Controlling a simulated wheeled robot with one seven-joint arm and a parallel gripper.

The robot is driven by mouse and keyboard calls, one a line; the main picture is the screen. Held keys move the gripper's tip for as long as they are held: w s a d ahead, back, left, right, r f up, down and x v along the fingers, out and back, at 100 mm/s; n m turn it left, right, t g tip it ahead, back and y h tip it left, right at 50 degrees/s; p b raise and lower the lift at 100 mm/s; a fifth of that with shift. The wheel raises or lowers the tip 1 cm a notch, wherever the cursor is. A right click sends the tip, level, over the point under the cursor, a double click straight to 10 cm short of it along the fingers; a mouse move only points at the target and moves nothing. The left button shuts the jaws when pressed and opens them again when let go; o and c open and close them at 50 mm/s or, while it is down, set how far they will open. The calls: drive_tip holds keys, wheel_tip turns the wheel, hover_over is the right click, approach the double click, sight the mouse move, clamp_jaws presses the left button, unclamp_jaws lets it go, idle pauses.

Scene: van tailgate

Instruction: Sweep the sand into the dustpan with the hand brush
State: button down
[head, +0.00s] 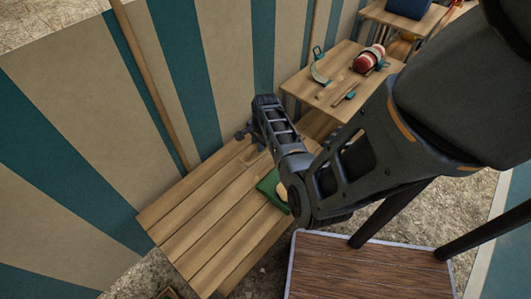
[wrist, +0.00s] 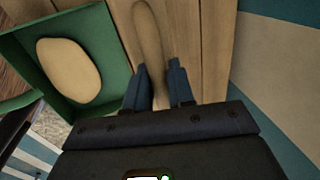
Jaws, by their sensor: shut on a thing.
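A green dustpan (wrist: 97,28) lies on the wooden slats at the left of the wrist view, and it also shows in the head view (head: 266,186), partly behind my arm. A smooth, pale tan oval patch of sand (wrist: 69,71) lies within its green rim; it shows in part in the head view (head: 282,190). My gripper (wrist: 158,78) is shut on a light wooden handle (wrist: 147,28), which looks like that of the hand brush. Its bristles are hidden. In the head view my gripper (head: 243,132) is low over the slats near the striped wall.
The slatted wooden bench (head: 195,225) is bare at its front left. A teal and beige striped wall (head: 225,60) with a wooden pole (head: 150,85) borders it. A second table (head: 325,72) behind holds a red-and-white roll (head: 369,58) and small tools.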

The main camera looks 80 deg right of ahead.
sight(252, 159)
drive_tip(key=w, duration=0.1)
drive_tip(key=w+a+r+p, duration=0.1)
drive_tip(key=w+a, duration=0.1)
drive_tip(key=shift+w+r+p, duration=0.15)
drive_tip(key=shift+r+p, duration=0.15)
drive_tip(key=shift+w+a, duration=0.4)
drive_tip(key=shift+w, duration=0.15)
drive_tip(key=shift+f, duration=0.1)
wheel_tip(252, 159, down, 8)
drive_tip(key=b, duration=0.7)
drive_tip(key=shift+w+r, duration=0.1)
drive_tip(key=shift+r, duration=0.1)
drive_tip(key=shift+f+b, duration=0.6)
drive_tip(key=shift+r, duration=0.1)
drive_tip(key=shift+s+d+r+p, duration=0.15)
drive_tip(key=shift+s+p, duration=0.15)
drive_tip(key=shift+s, duration=0.35)
drive_tip(key=shift+s+d+f+p, duration=0.1)
drive_tip(key=shift+s+p, duration=0.2)
drive_tip(key=shift+s, duration=0.3)
drive_tip(key=shift+s+d+f+p, duration=0.1)
drive_tip(key=shift+s+d+p, duration=0.1)
drive_tip(key=shift+s, duration=0.8)
drive_tip(key=shift+s+d+f+p, duration=0.1)
drive_tip(key=shift+s+d, duration=0.1)
drive_tip(key=shift+s, duration=0.75)
drive_tip(key=shift+s+d+f+p, duration=0.1)
drive_tip(key=shift+s+d+p, duration=0.1)
drive_tip(key=shift+s, duration=0.8)
